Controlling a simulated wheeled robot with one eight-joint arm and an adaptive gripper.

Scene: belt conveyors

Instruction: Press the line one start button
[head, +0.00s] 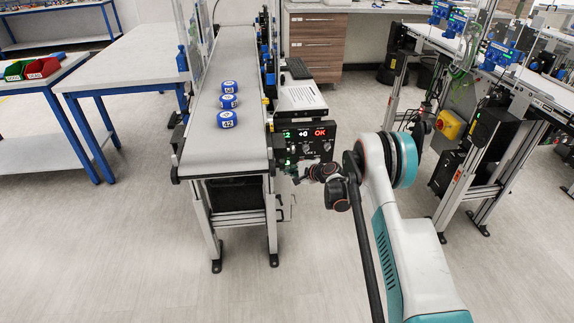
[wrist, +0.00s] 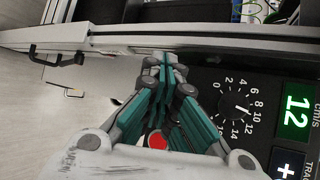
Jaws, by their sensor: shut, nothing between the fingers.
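The line's control panel (head: 318,148) is black and sits on the right side of the near end of the belt conveyor (head: 205,150). My gripper (head: 292,177) is just below and in front of the panel. In the wrist view my gripper (wrist: 165,60) is shut and empty, pointing along the conveyor's edge beside the panel. A red button (wrist: 157,140) shows between the fingers. A dial (wrist: 238,108) and a green 12 display (wrist: 296,111) lie to the right. I cannot make out the start button; the fingers cover part of the panel.
Several blue-and-white pucks (head: 228,119) sit on the belt. Another conveyor line (head: 530,85) with a yellow box (head: 449,124) stands to the right. The floor between is clear.

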